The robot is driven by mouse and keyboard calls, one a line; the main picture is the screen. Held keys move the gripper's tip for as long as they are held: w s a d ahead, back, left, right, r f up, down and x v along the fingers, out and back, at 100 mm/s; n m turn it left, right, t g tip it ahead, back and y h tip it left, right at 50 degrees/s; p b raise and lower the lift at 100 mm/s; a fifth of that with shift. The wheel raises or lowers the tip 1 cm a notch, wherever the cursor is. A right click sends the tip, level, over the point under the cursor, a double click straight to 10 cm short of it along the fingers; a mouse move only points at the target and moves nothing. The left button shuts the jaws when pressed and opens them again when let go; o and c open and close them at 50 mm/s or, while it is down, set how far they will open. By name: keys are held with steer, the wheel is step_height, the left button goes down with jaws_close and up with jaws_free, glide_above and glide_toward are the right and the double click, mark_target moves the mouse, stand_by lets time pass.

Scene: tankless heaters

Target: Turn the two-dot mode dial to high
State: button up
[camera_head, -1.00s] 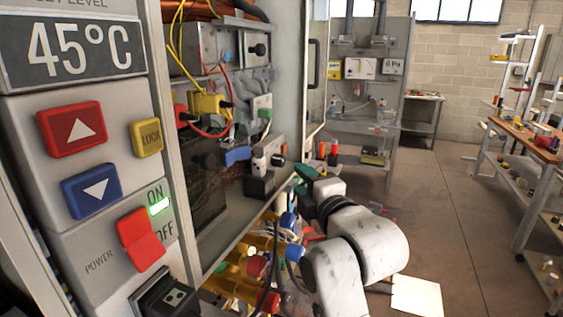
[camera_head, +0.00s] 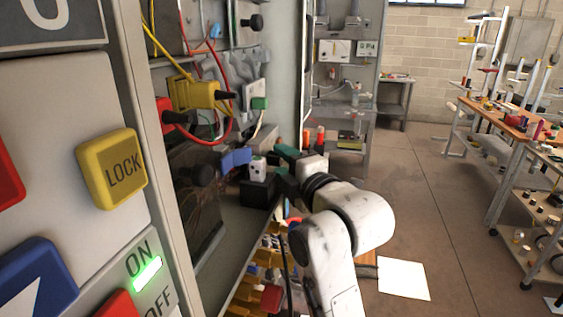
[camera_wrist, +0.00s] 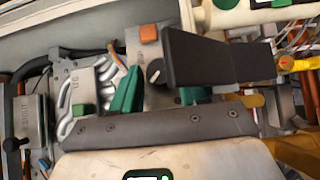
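My gripper (camera_head: 282,166), with green fingers, is inside the open cabinet and level with a small pale dial-like piece (camera_head: 257,170) on a black block (camera_head: 258,193). Its fingers are apart in the wrist view (camera_wrist: 162,92). A dark knob with a pale pointer line (camera_wrist: 155,72) shows between and just beyond the fingers, beside a large black block (camera_wrist: 215,62). I cannot tell whether the fingers touch it. No two-dot mark is readable now, so I cannot confirm which dial is the mode dial.
The front panel at left carries a yellow LOCK button (camera_head: 112,168) and a lit green ON lamp (camera_head: 147,273). A yellow plug (camera_head: 195,93) and red wires hang above the gripper. A blue piece (camera_head: 235,158) lies left of the pale dial.

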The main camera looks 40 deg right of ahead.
steer(key=c, duration=0.8)
steer(key=shift+o, duration=0.2)
steer(key=shift+p, duration=0.3)
